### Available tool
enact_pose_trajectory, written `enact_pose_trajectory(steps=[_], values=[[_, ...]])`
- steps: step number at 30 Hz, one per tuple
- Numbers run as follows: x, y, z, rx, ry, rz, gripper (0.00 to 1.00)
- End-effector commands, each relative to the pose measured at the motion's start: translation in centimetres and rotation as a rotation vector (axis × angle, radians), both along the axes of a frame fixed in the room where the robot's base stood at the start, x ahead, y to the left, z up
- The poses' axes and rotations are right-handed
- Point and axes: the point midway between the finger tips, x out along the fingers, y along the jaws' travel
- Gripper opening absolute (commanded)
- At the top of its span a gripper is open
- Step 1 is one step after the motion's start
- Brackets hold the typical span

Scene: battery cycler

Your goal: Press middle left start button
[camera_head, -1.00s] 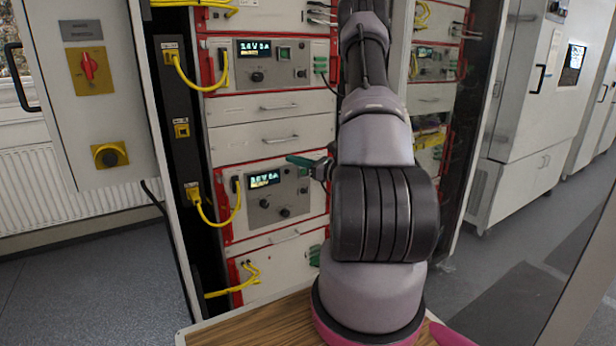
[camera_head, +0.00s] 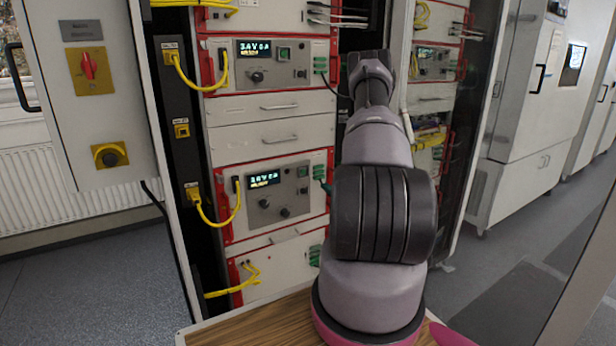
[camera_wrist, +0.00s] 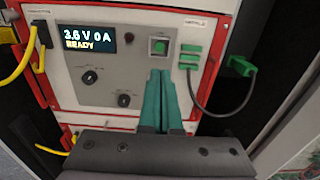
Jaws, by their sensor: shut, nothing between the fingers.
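In the wrist view, a cycler unit's green square start button (camera_wrist: 159,46) sits right of its lit display (camera_wrist: 88,36), which reads 3.6 V 0 A READY. My gripper (camera_wrist: 160,73) is shut and empty, its green fingertips appearing just below the button. The button face is uncovered; the gap in depth cannot be told. In the head view, the lower left cycler unit (camera_head: 235,215) shows its lit display (camera_head: 264,180) and start button (camera_head: 302,171) uncovered. My arm hides my gripper there.
An upper left cycler unit (camera_head: 230,75) has a similar display and green button (camera_head: 284,53). Yellow cables (camera_head: 207,218) loop along the rack's left side. In the wrist view, a dark cable (camera_wrist: 222,112) hangs from green connectors (camera_wrist: 190,57) right of the button.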

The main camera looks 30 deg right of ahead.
Motion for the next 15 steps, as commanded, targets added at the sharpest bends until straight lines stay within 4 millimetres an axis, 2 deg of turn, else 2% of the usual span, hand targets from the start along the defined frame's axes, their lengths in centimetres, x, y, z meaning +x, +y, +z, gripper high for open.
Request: enact_pose_trajectory(steps=[15], values=[[10.2, 0.5, 0.1, -0.002, -0.003, 0.004, 0.00]])
